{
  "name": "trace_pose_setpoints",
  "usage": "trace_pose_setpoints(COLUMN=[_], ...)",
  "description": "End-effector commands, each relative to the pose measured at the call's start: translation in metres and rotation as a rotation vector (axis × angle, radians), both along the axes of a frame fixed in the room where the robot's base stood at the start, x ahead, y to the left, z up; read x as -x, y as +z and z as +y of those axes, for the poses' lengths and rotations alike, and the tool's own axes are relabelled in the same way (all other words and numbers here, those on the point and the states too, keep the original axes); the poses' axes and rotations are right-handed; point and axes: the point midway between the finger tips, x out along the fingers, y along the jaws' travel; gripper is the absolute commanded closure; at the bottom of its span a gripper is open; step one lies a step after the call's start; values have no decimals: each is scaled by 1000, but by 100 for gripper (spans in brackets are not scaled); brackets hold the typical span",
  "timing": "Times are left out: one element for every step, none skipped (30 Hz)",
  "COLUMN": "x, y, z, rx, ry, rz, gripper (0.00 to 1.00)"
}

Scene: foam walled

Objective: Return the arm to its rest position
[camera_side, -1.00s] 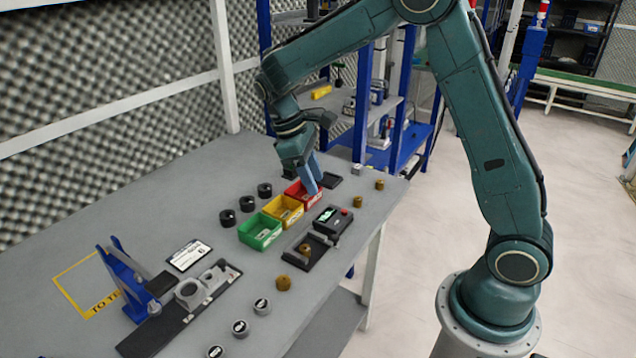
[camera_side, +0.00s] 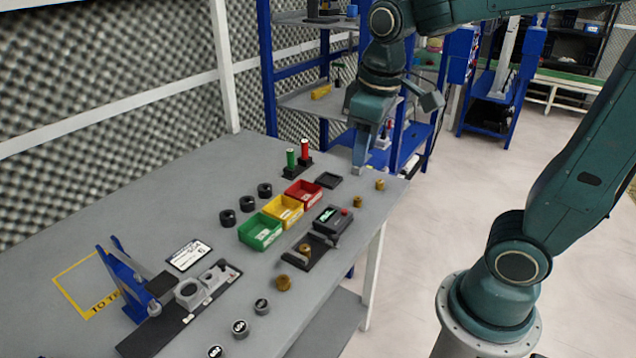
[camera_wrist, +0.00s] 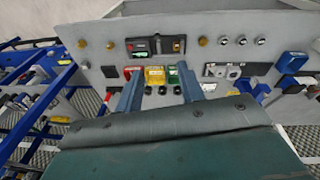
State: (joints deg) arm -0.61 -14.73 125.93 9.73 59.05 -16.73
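My gripper (camera_side: 361,160) is raised near the back right corner of the grey table (camera_side: 200,185), pointing down. In the wrist view its two blue fingers (camera_wrist: 160,88) are spread apart with nothing between them, so it is open and empty. The red bin (camera_side: 303,192), yellow bin (camera_side: 283,210) and green bin (camera_side: 260,231) stand in a row to the left of the gripper in the side view. They also show past the fingertips in the wrist view.
A green cylinder (camera_side: 291,160) and a red cylinder (camera_side: 305,152) stand upright behind the bins. A black meter (camera_side: 333,221), brass pieces (camera_side: 357,202), black rings (camera_side: 227,218) and a blue fixture (camera_side: 125,280) are on the table. Blue shelving (camera_side: 268,70) stands behind my arm.

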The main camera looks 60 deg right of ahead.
Motion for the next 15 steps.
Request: trace_pose_setpoints(x=[8, 13, 19, 23, 27, 33, 38, 42, 47, 52, 56, 61, 65, 68, 73], y=[3, 5, 6, 7, 8, 9, 9, 10, 10, 10, 10, 10, 10, 9, 9], z=[1, 2, 4, 5, 6, 7, 8, 9, 11, 12, 13, 15, 16, 17, 18], rx=[-7, -11, -18, -23, -28, -35, -41, -46, -55, -60, -66, -76, -81, -87, -95], ry=[-8, -15, -24, -29, -35, -42, -49, -54, -61, -68, -72, -79, -84, -90, -96], rz=[-29, -45, -66, -82, -98, -117, -134, -150, -171, -185, -201, -220, -235, -248, -264], gripper=[62, 62, 62, 62, 62, 62, 62, 62, 62, 62, 62, 62, 62, 62, 62])
